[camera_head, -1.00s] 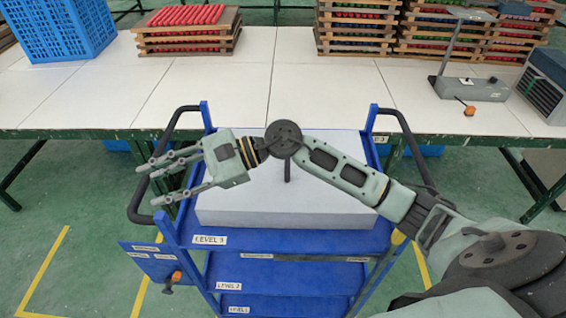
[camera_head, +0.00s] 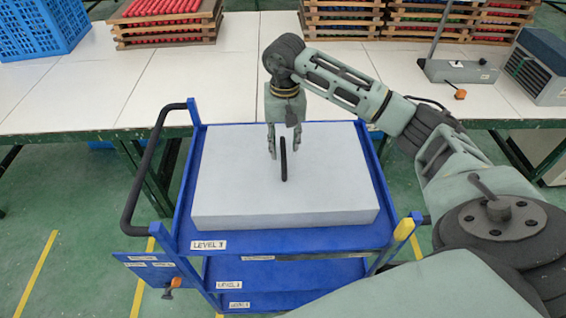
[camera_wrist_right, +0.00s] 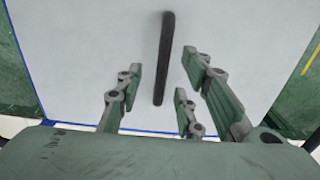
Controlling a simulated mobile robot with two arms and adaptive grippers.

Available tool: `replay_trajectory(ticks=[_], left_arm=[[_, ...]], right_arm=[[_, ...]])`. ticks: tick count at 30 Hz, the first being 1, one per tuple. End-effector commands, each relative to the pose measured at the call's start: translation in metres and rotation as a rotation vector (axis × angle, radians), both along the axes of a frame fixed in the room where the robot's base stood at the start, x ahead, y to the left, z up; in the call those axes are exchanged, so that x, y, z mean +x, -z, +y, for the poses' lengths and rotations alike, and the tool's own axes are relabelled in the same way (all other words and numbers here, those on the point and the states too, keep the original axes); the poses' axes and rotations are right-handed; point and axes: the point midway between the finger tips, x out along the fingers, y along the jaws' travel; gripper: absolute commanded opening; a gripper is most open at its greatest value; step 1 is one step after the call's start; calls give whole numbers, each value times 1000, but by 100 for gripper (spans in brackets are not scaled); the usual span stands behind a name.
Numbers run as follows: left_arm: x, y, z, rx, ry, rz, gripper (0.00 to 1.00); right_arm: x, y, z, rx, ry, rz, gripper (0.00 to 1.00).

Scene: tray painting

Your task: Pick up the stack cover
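The stack cover (camera_head: 235,190) is a large pale grey box-like cover lying on the top level of the blue cart. My right gripper (camera_head: 284,152) points down over the cover, at the back end of the handle. In the right wrist view, its fingers (camera_wrist_right: 165,95) are spread apart, with the black handle (camera_wrist_right: 166,50) running between and beyond them. Whether they touch the handle is not clear. The cover's pale top (camera_wrist_right: 90,40) fills most of that view. My left gripper is not in view.
The blue cart (camera_head: 290,241) has black side handles (camera_head: 140,185) and lower shelves. Behind it stands a white-topped table (camera_head: 215,85) with a blue crate (camera_head: 40,25), stacked wooden trays (camera_head: 165,35), a grey stand device (camera_head: 460,70) and a dark-topped box (camera_head: 535,65).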

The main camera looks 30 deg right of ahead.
Motion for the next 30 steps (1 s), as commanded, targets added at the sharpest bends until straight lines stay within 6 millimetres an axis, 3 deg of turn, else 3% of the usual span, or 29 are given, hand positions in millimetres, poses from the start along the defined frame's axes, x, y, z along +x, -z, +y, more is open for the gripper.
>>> replay_trajectory(ticks=[4,9,17,28,30], left_arm=[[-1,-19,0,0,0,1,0],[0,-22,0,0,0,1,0],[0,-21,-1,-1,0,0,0],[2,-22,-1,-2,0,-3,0],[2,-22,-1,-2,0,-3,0]], right_arm=[[-1,19,3,3,1,6,34],[0,39,3,2,0,1,34],[1,43,3,2,0,0,33],[1,42,3,2,0,0,1],[1,42,3,2,0,0,0]])
